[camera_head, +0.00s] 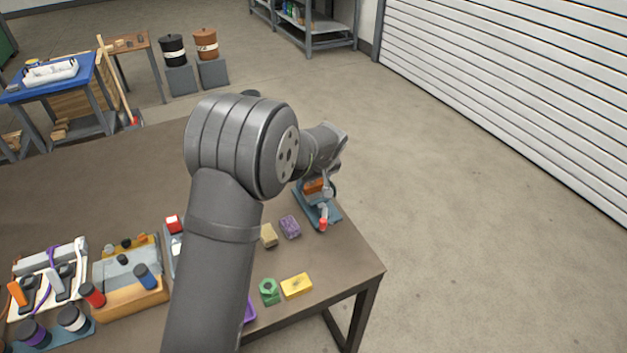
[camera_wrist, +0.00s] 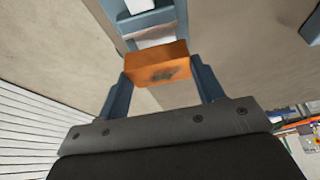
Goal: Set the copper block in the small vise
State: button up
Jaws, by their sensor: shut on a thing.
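The copper block (camera_head: 313,185) is an orange-brown bar with a dark smudge; it also shows in the wrist view (camera_wrist: 157,66). My gripper (camera_wrist: 160,75) is shut on it, with one blue-grey finger at each end. The small vise (camera_head: 327,214) is blue with a red-tipped handle and stands near the table's right edge. In the wrist view, part of the vise (camera_wrist: 151,19) shows just beyond the block, with a pale face behind the block. The block is at the far end of the vise; I cannot tell whether it is between the jaws or touching them.
A purple block (camera_head: 290,227) and a tan block (camera_head: 268,235) lie near the vise. A green nut (camera_head: 269,291) and a yellow block (camera_head: 297,285) lie near the front edge. My arm hides part of the table (camera_head: 338,268). Trays of coloured items fill its left front.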

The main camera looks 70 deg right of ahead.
jog(key=shift+f, duration=1.2)
jog(key=o, duration=1)
jog(key=v, duration=1.7)
jog(key=shift+a+r, duration=0.1)
jog(key=shift+r, duration=0.1)
jog(key=x, duration=1.7)
jog(key=shift+f, duration=0.25)
jog(key=shift+r, duration=0.15)
